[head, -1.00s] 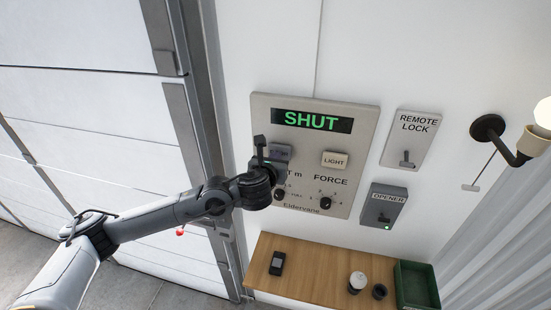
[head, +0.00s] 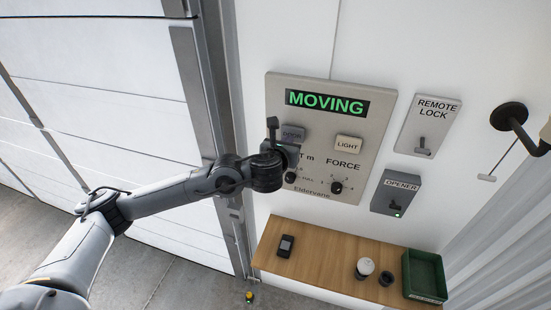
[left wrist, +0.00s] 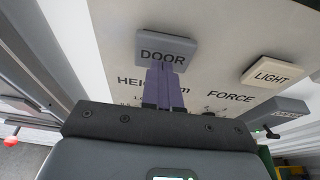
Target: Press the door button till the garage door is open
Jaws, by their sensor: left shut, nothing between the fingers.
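The grey DOOR button (head: 293,134) is on the wall panel (head: 372,118), left of the LIGHT button. It is large and clear in the left wrist view (left wrist: 167,42). The panel's display (head: 327,103) reads MOVING in green. My left gripper (head: 275,138) is shut and empty in front of the panel's left side. In the left wrist view its fingertips (left wrist: 162,68) overlap the lower part of the DOOR button; I cannot tell whether they touch it. The white panelled garage door (head: 110,125) fills the left and still covers the opening. My right gripper is not in view.
The LIGHT button (head: 347,143) and knobs (head: 336,188) are close by. Right are the REMOTE LOCK switch (head: 426,130), OPENER box (head: 396,193) and a wall lamp (head: 510,116). Below, a wooden shelf (head: 325,261) holds a dark handset (head: 286,246) and a green tray (head: 425,290).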

